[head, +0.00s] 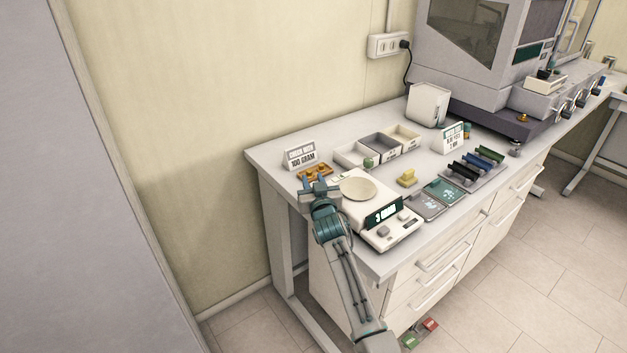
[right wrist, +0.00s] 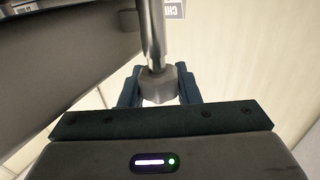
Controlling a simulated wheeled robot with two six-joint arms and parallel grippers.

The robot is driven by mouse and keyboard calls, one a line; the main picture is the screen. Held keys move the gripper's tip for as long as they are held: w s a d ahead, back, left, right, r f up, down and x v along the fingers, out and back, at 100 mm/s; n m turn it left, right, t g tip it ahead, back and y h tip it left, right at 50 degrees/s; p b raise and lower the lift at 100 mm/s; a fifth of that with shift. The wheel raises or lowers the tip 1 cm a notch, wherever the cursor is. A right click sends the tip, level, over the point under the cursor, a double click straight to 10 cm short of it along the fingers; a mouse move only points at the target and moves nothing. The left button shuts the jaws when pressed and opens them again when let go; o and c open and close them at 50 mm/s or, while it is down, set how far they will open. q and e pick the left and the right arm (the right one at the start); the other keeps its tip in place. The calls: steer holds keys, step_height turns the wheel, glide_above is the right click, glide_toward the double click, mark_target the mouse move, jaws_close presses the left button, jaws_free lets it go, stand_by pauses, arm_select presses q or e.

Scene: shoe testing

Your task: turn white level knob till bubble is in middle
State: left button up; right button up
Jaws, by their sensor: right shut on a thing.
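A white scale (head: 392,240) with a round beige pan (head: 358,189) and a dark display stands at the front left of the table. My right gripper (head: 319,187) is at the scale's back left corner. In the head view the gripper hides this knob. A small pale, greenish part (head: 337,178) shows beside the gripper; I cannot make out a bubble. My left gripper is not in view.
Open bins (head: 381,146), a yellow block (head: 406,178) and a rack of coloured bars (head: 475,164) are farther right. A large grey machine (head: 470,60) fills the back right.

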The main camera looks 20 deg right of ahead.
steer(key=o, duration=1)
steer(key=shift+w, duration=0.1)
steer(key=shift+c, duration=0.2)
steer(key=s+b, duration=0.1)
steer(key=s, duration=0.9)
steer(key=shift+s+a+b, duration=0.35)
steer(key=shift+s+a, duration=0.05)
